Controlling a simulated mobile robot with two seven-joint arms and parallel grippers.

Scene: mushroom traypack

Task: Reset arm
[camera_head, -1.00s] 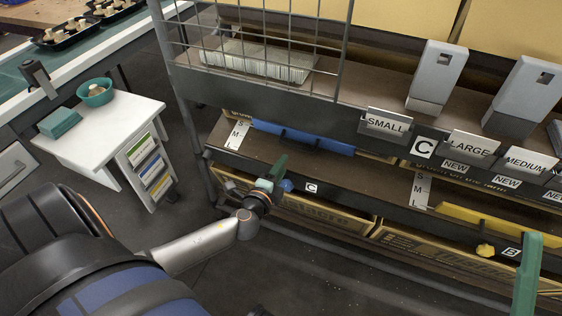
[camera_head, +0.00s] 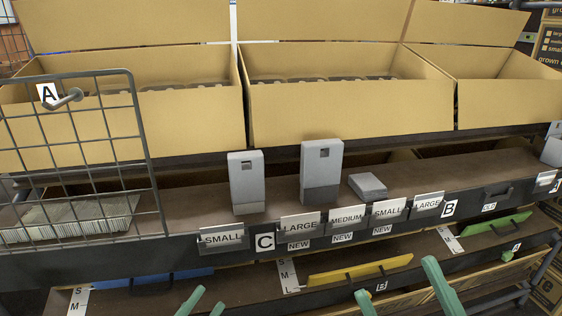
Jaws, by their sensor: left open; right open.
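My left gripper (camera_head: 204,304) shows only as two green fingertips at the bottom edge, left of centre. They are apart with nothing seen between them. My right gripper (camera_head: 404,292) shows as two green fingers at the bottom edge, right of centre. They are wide apart and empty. Both grippers are in front of the lower shelf, and the arms behind them are out of view.
Open cardboard boxes (camera_head: 345,112) stand on the top shelf. Grey dispensers (camera_head: 247,192) (camera_head: 320,160) stand on the middle shelf above size labels. A wire basket (camera_head: 130,165) is at left. Blue (camera_head: 140,279), yellow (camera_head: 350,272) and green (camera_head: 490,230) bars line the lower shelf.

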